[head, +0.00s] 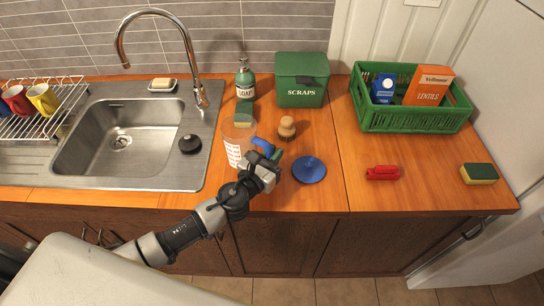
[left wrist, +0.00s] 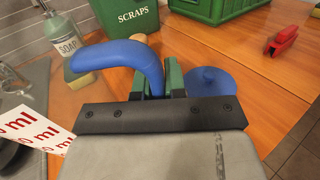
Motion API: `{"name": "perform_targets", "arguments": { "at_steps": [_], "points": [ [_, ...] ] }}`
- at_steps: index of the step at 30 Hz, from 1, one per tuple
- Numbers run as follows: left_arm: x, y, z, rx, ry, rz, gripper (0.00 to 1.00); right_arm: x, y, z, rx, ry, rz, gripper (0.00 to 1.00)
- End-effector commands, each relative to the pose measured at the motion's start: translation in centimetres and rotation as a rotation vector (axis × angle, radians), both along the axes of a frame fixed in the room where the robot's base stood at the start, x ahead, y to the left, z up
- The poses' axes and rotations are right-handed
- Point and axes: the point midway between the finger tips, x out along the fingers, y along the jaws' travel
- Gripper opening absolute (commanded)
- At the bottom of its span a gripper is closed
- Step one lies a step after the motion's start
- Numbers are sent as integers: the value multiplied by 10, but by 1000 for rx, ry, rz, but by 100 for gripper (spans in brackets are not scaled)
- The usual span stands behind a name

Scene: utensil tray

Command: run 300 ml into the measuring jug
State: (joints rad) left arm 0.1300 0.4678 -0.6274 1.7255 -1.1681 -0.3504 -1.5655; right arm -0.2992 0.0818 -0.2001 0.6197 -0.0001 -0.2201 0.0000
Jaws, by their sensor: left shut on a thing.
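The measuring jug (head: 236,152) is clear, with a white panel of red markings, and stands on the wooden counter just right of the sink. Its panel with red "ml" print shows at the left edge of the left wrist view (left wrist: 38,130). My left gripper (head: 272,158) is shut on the jug's blue handle (left wrist: 135,55), which stands between the green finger pads. I cannot see any water in the jug. The chrome tap (head: 188,48) arches over the sink (head: 120,140), and no water shows running. My right gripper is not in view.
A blue lid-like disc (head: 309,170) lies right of my gripper. A brush (head: 287,128), a soap bottle (head: 244,82) and a scraps bin (head: 301,80) stand behind. A black round knob (head: 190,144) is at the sink's right edge. A green crate (head: 412,115) is farther right.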

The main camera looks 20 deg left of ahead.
Motion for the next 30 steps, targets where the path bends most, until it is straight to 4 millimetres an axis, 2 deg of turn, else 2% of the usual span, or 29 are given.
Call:
{"name": "perform_targets", "arguments": {
  "at_steps": [1, 6, 12, 15, 21, 30],
  "points": [
    [-2, -10, 14, -2, -4, -4, 0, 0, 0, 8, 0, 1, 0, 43],
    [-11, -48, 36, -4, -5, -4, 0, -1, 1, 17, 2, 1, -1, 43],
    [-20, -87, 57, -3, -4, -2, 0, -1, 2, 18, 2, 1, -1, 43],
    [-23, -100, 64, -2, -3, -2, 0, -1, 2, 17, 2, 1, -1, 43],
    [-26, -112, 71, 0, -2, 0, 0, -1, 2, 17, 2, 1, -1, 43],
    [-26, -113, 72, 0, -2, 0, 0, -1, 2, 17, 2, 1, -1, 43]
  ]
}}
